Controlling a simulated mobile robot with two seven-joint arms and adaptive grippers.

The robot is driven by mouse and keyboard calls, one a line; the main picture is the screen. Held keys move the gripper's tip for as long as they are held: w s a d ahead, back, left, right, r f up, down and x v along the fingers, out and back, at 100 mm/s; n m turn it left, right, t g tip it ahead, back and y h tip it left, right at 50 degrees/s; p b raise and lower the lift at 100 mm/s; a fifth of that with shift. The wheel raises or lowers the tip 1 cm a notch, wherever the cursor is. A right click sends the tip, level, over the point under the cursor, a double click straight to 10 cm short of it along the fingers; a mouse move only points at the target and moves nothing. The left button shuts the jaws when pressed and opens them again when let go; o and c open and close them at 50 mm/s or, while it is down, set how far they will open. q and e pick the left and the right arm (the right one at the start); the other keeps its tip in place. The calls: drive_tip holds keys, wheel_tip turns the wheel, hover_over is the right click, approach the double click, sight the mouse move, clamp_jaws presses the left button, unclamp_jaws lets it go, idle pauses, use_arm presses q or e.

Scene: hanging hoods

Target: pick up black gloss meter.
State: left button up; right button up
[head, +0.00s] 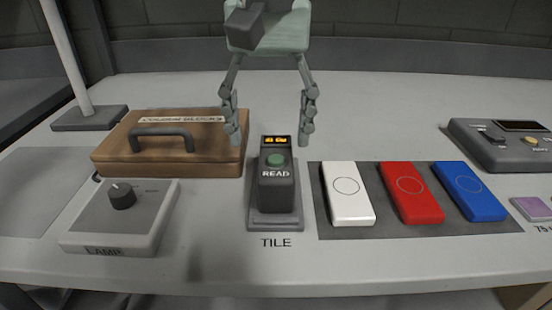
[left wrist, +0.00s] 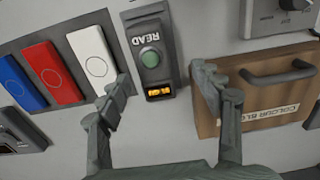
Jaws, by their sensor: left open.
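The black gloss meter (head: 276,189) stands upright on a grey tile base (head: 262,223) at the middle of the table. It has a green button, the word READ and a lit amber display. It also shows in the left wrist view (left wrist: 152,78), upside down. My left gripper (head: 269,135) is open and empty, its fingers spread to either side of the meter and pointing down at it. In the left wrist view the two fingertips (left wrist: 163,85) lie left and right of the meter, apart from it. My right gripper is in neither view.
A wooden case (head: 215,157) with a handle stands close left of the meter. A lamp control box (head: 148,222) is at front left. White (head: 346,205), red (head: 411,204) and blue (head: 471,203) blocks lie on a dark mat at right. A grey device (head: 500,155) is far right.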

sight(276, 156)
use_arm(q)
drive_tip(key=f, duration=0.4)
drive_tip(key=d+f, duration=0.1)
drive_tip(key=f, duration=0.1)
drive_tip(key=shift+f+p, duration=0.3)
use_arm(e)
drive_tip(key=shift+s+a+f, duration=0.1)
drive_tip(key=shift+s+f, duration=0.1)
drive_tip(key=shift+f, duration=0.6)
use_arm(q)
drive_tip(key=shift+r, duration=0.1)
clamp_jaws()
